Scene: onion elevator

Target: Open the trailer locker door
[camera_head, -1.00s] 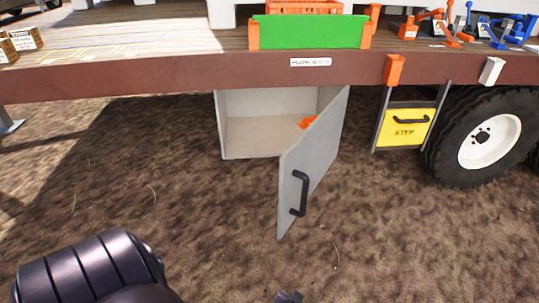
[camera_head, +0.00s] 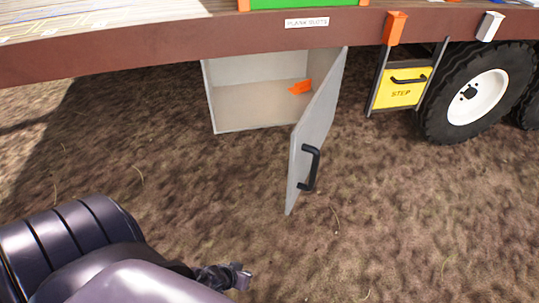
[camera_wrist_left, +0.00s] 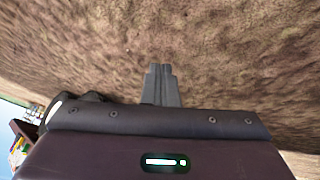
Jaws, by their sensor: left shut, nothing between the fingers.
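The grey trailer locker (camera_head: 262,102) hangs under the trailer bed in the head view. Its door (camera_head: 316,125) stands swung outward on the right side, so the inside shows. A black handle (camera_head: 310,168) is on the door's outer face. An orange object (camera_head: 300,87) lies inside the locker, partly behind the door edge. My left gripper (camera_head: 241,277) is below and left of the door, apart from it, over the dirt. In the left wrist view its fingers (camera_wrist_left: 160,72) are together with nothing between them. My right gripper is not in view.
The trailer's brown edge (camera_head: 180,57) runs above the locker. A yellow step panel (camera_head: 400,94) and a large wheel (camera_head: 475,97) are to the right. The dirt ground (camera_head: 400,220) in front is clear.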

